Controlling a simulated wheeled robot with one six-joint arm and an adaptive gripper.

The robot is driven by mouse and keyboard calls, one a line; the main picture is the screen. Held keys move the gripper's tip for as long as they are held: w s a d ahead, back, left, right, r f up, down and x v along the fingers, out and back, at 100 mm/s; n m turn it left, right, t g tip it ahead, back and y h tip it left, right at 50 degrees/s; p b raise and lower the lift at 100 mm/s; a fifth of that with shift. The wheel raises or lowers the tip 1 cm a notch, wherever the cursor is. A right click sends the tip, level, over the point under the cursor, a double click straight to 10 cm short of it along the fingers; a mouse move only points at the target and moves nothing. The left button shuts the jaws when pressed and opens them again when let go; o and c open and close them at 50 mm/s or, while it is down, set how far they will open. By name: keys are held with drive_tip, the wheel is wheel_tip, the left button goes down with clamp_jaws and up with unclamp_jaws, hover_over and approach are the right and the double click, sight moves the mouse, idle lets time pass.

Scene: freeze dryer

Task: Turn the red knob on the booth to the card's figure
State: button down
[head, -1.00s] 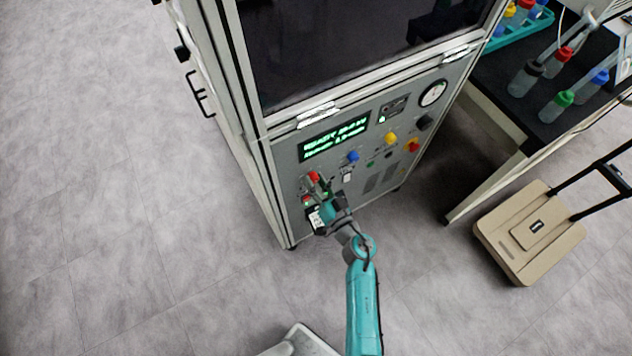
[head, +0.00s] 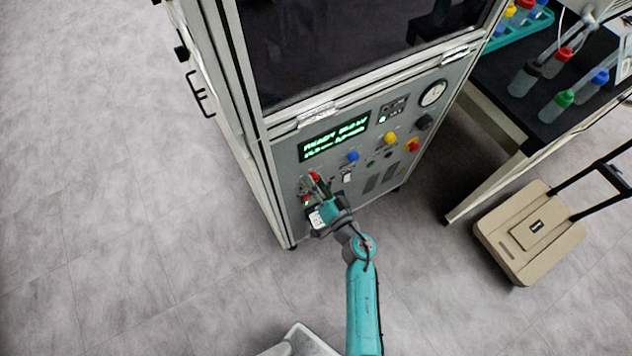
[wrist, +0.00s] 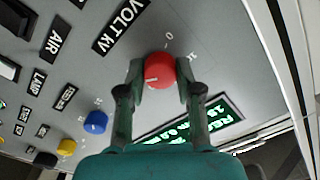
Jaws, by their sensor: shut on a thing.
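The red knob (wrist: 160,70) sits on the booth's grey front panel, beside the label VOLT kV. My gripper (wrist: 158,78) is shut on it, one finger on each side. A white pointer line shows on the knob's face, and marks stand around it, one of them a 0. In the head view the knob (head: 314,176) is at the panel's left, partly behind my gripper (head: 316,186). The booth's green-lettered display (head: 334,136) is lit; its text is too blurred to read surely. I cannot make out a card with a figure.
A blue knob (head: 352,157), a yellow knob (head: 390,138) and a red-and-yellow button (head: 412,145) are on the same panel. A dark bench with bottles and a beige trolley case (head: 530,235) stand at the right. The floor at left is clear.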

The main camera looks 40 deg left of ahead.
drive_tip(key=c, duration=0.8)
unclamp_jaws()
drive_tip(key=shift+o, duration=0.2)
drive_tip(key=v, duration=1.2)
drive_tip(key=shift+f, duration=0.1)
drive_tip(key=s+d+r+m+t+h, duration=0.1)
drive_tip(key=s+d+r+t+h, duration=0.25)
drive_tip(key=d, duration=0.35)
drive_tip(key=s+d+r+m+t+h, duration=0.1)
drive_tip(key=s+d+r+t+h, duration=0.15)
drive_tip(key=s+d, duration=0.35)
drive_tip(key=s+d+r+m+t+h, duration=0.2)
drive_tip(key=s+d+t, duration=0.1)
drive_tip(key=d, duration=0.6)
drive_tip(key=s+d+r+m+g+h, duration=0.1)
drive_tip(key=s+d+r+h, duration=0.7)
drive_tip(key=s, duration=0.5)
drive_tip(key=d+r, duration=0.2)
drive_tip(key=d, duration=0.1)
drive_tip(key=shift+s+d+r+h, duration=0.25)
drive_tip(key=shift+d+r+h, duration=0.05)
drive_tip(key=shift+r, duration=0.05)
